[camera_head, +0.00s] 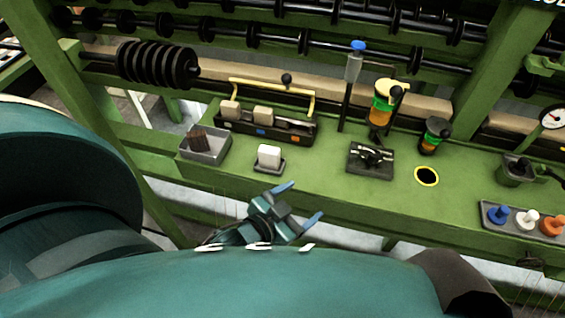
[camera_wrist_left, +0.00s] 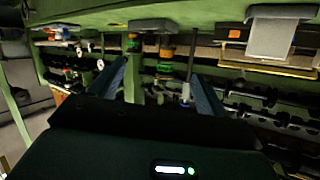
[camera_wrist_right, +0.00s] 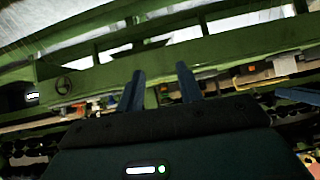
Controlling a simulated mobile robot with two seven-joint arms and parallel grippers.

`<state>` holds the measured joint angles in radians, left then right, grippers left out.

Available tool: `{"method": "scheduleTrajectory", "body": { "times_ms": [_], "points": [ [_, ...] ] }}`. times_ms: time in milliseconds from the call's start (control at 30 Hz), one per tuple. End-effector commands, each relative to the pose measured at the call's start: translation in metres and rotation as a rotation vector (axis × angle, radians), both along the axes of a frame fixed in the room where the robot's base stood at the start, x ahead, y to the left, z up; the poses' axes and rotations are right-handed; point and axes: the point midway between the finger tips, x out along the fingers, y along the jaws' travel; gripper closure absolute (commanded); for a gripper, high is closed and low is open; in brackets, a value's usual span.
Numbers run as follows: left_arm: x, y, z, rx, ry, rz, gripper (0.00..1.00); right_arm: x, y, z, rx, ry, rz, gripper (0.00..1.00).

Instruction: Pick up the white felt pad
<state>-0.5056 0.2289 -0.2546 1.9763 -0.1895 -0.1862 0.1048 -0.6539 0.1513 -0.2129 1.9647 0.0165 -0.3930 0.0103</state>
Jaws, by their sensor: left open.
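The white felt pad (camera_head: 269,154) is a small white block standing in a dark shallow holder (camera_head: 270,168) on the green bench. In the left wrist view, which is upside down, a pale block (camera_wrist_left: 270,38) at the upper right looks like the pad. My left gripper (camera_head: 298,203) is open and empty in front of the bench edge, below and right of the pad, not touching it. My right gripper (camera_wrist_right: 161,80) shows only in its wrist view, its two fingers apart with nothing between them. It is out of sight in the head view.
A grey tray (camera_head: 217,153) with a brown brush stands left of the pad. A dark rack (camera_head: 260,133) with beige blocks and a yellow handle is behind it. A black fixture (camera_head: 371,170) stands to the right. The green bench front lies between gripper and pad.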

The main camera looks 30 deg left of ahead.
Motion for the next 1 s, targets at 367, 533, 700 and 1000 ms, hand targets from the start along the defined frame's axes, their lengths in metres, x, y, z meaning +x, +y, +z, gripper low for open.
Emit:
{"method": "scheduleTrajectory", "body": {
  "times_ms": [367,533,700,1000],
  "points": [
    [0.027,-0.096,0.164,0.322,-1.029,-0.77,0.24,0.02,0.009,-0.019,0.065,-0.102,0.008,0.64],
    [-0.01,-0.107,0.122,0.756,-1.167,-1.4,0.24,0.021,0.018,-0.03,0.103,-0.123,0.019,0.64],
    [0.017,-0.023,0.06,1.372,-0.803,-1.826,0.24,0.017,0.026,-0.042,0.133,-0.126,0.028,0.64],
    [0.067,0.126,0.079,1.967,-0.004,-1.764,0.24,0.015,0.033,-0.045,0.169,-0.141,0.025,0.64]
  ]
}}
